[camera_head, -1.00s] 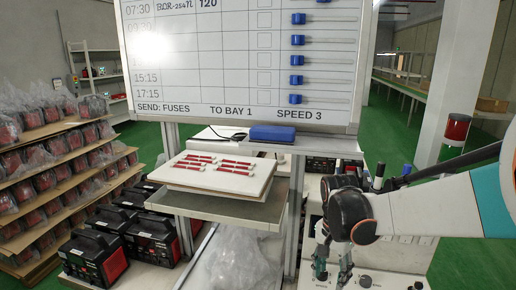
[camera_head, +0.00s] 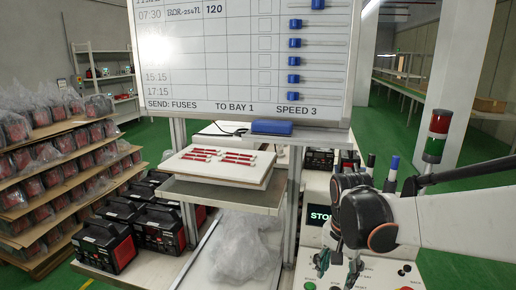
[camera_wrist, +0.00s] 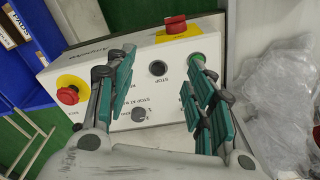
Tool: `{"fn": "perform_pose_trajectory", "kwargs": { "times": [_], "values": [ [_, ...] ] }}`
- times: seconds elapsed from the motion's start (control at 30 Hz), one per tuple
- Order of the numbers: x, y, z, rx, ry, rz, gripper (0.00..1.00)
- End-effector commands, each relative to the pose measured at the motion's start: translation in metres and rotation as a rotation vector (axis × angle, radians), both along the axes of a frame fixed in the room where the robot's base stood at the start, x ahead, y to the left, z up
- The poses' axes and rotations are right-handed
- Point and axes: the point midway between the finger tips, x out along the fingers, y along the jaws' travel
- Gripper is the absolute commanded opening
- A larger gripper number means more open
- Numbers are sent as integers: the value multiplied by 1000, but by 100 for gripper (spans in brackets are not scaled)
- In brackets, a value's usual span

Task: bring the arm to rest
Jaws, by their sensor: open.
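My gripper (camera_head: 338,268) hangs at the lower right in the head view, with its fingers spread and nothing between them. It is in front of a control panel (camera_head: 400,272) with several small buttons. A screen reading STOP (camera_head: 318,214) shows just left of my wrist. In the wrist view, the green-padded fingers of my gripper (camera_wrist: 163,95) stand apart over a pale control box (camera_wrist: 147,68). I cannot tell whether a finger touches the box.
A whiteboard (camera_head: 220,62) with blue sliders stands ahead. Below it, a tray (camera_head: 222,195) bears red-and-white fuses (camera_head: 222,157). Crumpled clear plastic (camera_head: 240,245) lies underneath. A signal tower (camera_head: 437,135) and a pillar (camera_head: 452,70) stand right. Shelves of bagged units (camera_head: 60,150) stand left.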

Motion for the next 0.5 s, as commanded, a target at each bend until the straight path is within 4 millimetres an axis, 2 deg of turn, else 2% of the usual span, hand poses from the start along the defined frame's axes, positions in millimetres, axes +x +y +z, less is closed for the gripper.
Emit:
{"fn": "perform_pose_trajectory", "kwargs": {
  "times": [0.23, 0.5],
  "values": [
    [-29, -1, 26, -5, -96, 126, 49],
    [-75, -2, 53, -44, -256, 333, 49]
  ]
}}
